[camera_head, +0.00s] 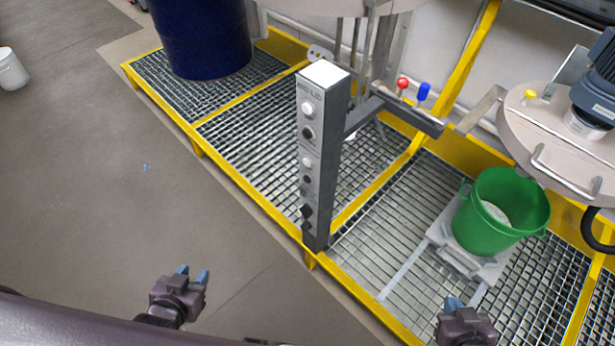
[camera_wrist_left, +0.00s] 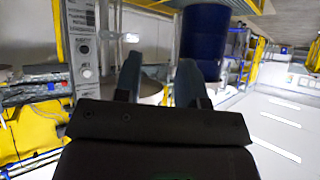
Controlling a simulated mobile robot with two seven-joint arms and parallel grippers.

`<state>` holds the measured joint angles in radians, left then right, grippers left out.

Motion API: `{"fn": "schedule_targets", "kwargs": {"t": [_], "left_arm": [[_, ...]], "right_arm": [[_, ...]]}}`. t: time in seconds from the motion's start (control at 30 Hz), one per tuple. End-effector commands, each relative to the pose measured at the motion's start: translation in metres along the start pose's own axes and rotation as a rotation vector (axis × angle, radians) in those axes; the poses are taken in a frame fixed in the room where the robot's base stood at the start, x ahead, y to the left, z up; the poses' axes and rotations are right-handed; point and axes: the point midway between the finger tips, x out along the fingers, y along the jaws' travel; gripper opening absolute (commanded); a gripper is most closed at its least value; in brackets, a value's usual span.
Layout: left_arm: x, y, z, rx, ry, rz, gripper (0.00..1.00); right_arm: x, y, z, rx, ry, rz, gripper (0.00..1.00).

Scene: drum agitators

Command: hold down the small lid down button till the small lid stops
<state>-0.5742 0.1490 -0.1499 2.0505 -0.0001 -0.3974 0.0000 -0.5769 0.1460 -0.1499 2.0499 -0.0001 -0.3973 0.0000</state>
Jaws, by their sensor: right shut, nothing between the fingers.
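A dark grey control post (camera_head: 323,180) stands upright at the front edge of the grating. Its front face carries a column of white and black buttons, such as an upper white button (camera_head: 308,108) and a black button (camera_head: 306,133). Labels are too small to read, so I cannot tell which is small lid down. A round beige lid (camera_head: 545,135) with a motor hangs above a green bucket at right. My left gripper (camera_head: 192,273) is open and empty, left of the post and apart from it. My right gripper (camera_head: 454,303) is shut and empty, right of the post's foot.
Yellow-framed grating (camera_head: 385,225) surrounds the post. The green bucket (camera_head: 485,225) stands on a grey platform. A blue drum (camera_head: 203,40) stands at back left. A side arm with red and blue knobs (camera_head: 403,84) extends from the post.

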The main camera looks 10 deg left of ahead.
Motion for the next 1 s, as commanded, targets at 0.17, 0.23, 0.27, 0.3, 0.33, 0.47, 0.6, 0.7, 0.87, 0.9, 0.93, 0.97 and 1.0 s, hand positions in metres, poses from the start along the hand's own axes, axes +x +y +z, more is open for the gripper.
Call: {"fn": "schedule_targets", "kwargs": {"t": [0.17, 0.23, 0.27, 0.3, 0.33, 0.47, 0.6, 0.7, 0.87, 0.9, 0.93, 0.97, 1.0], "left_arm": [[0.0007, 0.0004, -0.0011, -0.001, 0.002, 0.000, 0.37], [0.0009, 0.0006, -0.0014, -0.002, 0.003, 0.000, 0.28], [0.0009, 0.0007, -0.0015, -0.002, 0.003, 0.000, 0.23], [0.0010, 0.0008, -0.0017, -0.003, 0.003, 0.000, 0.17], [0.0011, 0.0009, -0.0017, -0.003, 0.004, 0.000, 0.12], [0.0011, 0.0011, -0.0018, -0.004, 0.004, 0.000, 0.00], [0.0011, 0.0012, -0.0018, -0.004, 0.004, 0.000, 0.00], [0.0011, 0.0012, -0.0018, -0.004, 0.004, 0.000, 0.00], [0.0011, 0.0011, -0.0017, -0.004, 0.004, 0.000, 0.00], [0.0011, 0.0011, -0.0017, -0.004, 0.004, 0.000, 0.00], [0.0011, 0.0011, -0.0017, -0.004, 0.003, 0.000, 0.00], [0.0011, 0.0011, -0.0016, -0.004, 0.003, 0.000, 0.00], [0.0011, 0.0011, -0.0016, -0.004, 0.003, 0.000, 0.00]], "right_arm": [[-0.0012, 0.0003, 0.0018, 0.000, -0.004, 0.000, 0.00], [-0.0011, 0.0003, 0.0017, 0.000, -0.003, 0.000, 0.00], [-0.0010, 0.0003, 0.0015, -0.001, -0.003, 0.000, 0.00], [-0.0008, 0.0002, 0.0012, -0.001, -0.002, 0.000, 0.00], [-0.0006, 0.0002, 0.0008, -0.001, -0.002, 0.000, 0.00], [0.0004, 0.0001, -0.0010, -0.002, 0.002, -0.001, 0.00], [0.0018, -0.0001, -0.0033, -0.002, 0.007, -0.002, 0.00], [0.0026, -0.0002, -0.0048, -0.003, 0.010, -0.002, 0.00], [0.0033, -0.0003, -0.0059, -0.003, 0.012, -0.002, 0.00], [0.0032, -0.0003, -0.0059, -0.003, 0.012, -0.002, 0.00], [0.0032, -0.0003, -0.0059, -0.003, 0.012, -0.002, 0.00], [0.0032, -0.0003, -0.0058, -0.003, 0.012, -0.002, 0.00], [0.0032, -0.0003, -0.0058, -0.003, 0.012, -0.002, 0.00]]}}
